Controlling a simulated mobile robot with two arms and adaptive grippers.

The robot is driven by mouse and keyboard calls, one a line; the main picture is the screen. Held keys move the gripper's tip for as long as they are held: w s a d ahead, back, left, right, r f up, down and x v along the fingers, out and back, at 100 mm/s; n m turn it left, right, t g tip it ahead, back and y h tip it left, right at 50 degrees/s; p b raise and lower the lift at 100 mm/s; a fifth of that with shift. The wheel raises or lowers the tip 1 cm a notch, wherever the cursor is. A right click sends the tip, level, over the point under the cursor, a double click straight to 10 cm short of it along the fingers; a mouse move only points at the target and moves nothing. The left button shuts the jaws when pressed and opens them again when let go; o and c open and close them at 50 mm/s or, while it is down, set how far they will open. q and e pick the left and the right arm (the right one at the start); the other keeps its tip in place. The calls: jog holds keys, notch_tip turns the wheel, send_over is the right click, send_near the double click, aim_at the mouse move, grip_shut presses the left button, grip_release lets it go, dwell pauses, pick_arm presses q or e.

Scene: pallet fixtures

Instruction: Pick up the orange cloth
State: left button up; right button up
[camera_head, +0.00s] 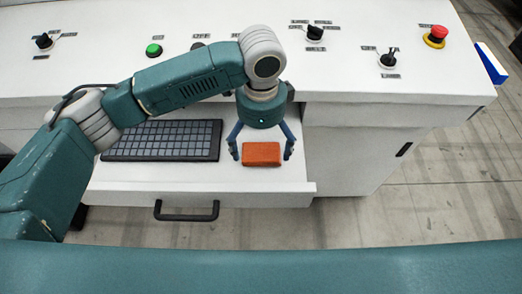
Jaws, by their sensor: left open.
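The orange cloth (262,154) is a small folded block lying on the white pull-out shelf (275,186), right of the keyboard. My left gripper (261,155) reaches down over it with its fingers spread, one on the left side of the cloth and one on the right. The left fingertip looks close to the cloth's left edge; I cannot tell if it touches. A gap shows between the right finger and the cloth. My right gripper is not in this view.
A dark keyboard (165,140) lies left of the cloth on the shelf. A black handle (187,211) is on the shelf's front. The white console top (200,25) behind carries a green button (153,50), black knobs and a red emergency stop (436,36). Floor is clear at right.

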aim_at(261, 156)
pick_arm(q)
jog(key=f, duration=0.1)
jog(key=f+p, duration=0.1)
jog(key=f, duration=0.1)
jog(key=shift+s+f, duration=0.2)
jog(key=shift+f, duration=0.5)
jog(key=shift+c, duration=0.2)
jog(key=c, duration=1.1)
jog(key=shift+o, duration=0.2)
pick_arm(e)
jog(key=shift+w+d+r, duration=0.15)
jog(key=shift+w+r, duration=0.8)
pick_arm(q)
jog(key=shift+r, duration=0.1)
jog(key=shift+w+r, duration=0.1)
jog(key=shift+r, duration=0.55)
notch_tip(261, 156, up, 19)
jog(key=b, duration=0.3)
jog(key=shift+f, duration=0.2)
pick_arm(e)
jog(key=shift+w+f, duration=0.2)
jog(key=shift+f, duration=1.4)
